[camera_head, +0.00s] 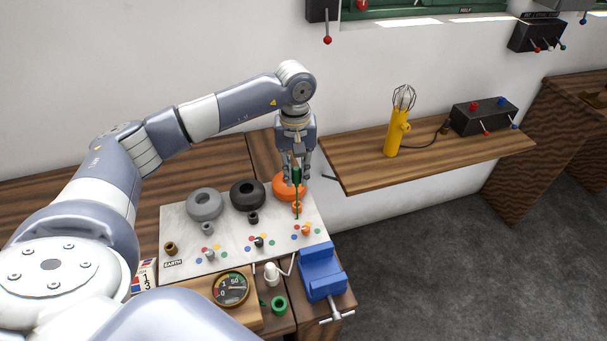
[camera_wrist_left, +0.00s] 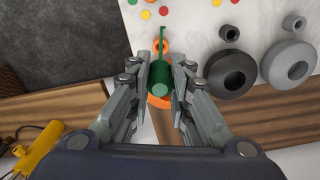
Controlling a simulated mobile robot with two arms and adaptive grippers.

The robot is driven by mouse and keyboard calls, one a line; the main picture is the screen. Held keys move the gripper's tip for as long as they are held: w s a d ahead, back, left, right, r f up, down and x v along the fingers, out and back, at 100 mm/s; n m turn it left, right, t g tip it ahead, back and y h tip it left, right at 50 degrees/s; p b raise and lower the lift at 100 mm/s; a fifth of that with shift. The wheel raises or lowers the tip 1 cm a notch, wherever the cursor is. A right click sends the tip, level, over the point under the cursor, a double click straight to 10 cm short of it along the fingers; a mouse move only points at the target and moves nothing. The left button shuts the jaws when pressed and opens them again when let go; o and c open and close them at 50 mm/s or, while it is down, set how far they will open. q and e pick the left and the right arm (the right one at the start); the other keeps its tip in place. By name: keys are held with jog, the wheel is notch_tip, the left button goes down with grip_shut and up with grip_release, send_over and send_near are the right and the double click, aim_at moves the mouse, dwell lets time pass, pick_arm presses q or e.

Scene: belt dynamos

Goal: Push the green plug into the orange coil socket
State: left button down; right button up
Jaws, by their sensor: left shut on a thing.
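My left gripper (camera_head: 297,178) is shut on the green plug (camera_head: 297,174) and holds it upright above the white board. In the left wrist view the gripper (camera_wrist_left: 160,80) has its fingers on either side of the green plug (camera_wrist_left: 158,82), whose thin part reaches over the orange socket (camera_wrist_left: 161,46). The orange socket (camera_head: 297,207) stands in front of the orange coil (camera_head: 287,188), which the gripper partly covers. I cannot tell whether the plug's tip touches the socket. My right gripper is not in view.
The white board (camera_head: 190,240) also bears a grey coil (camera_head: 204,204), a black coil (camera_head: 248,194) and small sockets. A blue vise (camera_head: 321,272), a dial gauge (camera_head: 231,289) and a green ring (camera_head: 279,305) are in front. A yellow lamp (camera_head: 394,136) stands on the shelf at right.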

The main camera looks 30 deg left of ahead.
aim_at(296, 187)
pick_arm(q)
jog(key=shift+s, duration=0.1)
jog(key=shift+s+a, duration=0.1)
jog(key=shift+w+f+b, duration=0.2)
jog(key=shift+b, duration=0.25)
jog(key=shift+f+b, duration=0.55)
jog(key=shift+f, duration=0.15)
notch_tip(296, 187, down, 2)
jog(key=shift+f+b, duration=0.25)
jog(key=shift+b, duration=0.8)
jog(key=shift+f+b, duration=0.65)
jog(key=shift+f, duration=0.1)
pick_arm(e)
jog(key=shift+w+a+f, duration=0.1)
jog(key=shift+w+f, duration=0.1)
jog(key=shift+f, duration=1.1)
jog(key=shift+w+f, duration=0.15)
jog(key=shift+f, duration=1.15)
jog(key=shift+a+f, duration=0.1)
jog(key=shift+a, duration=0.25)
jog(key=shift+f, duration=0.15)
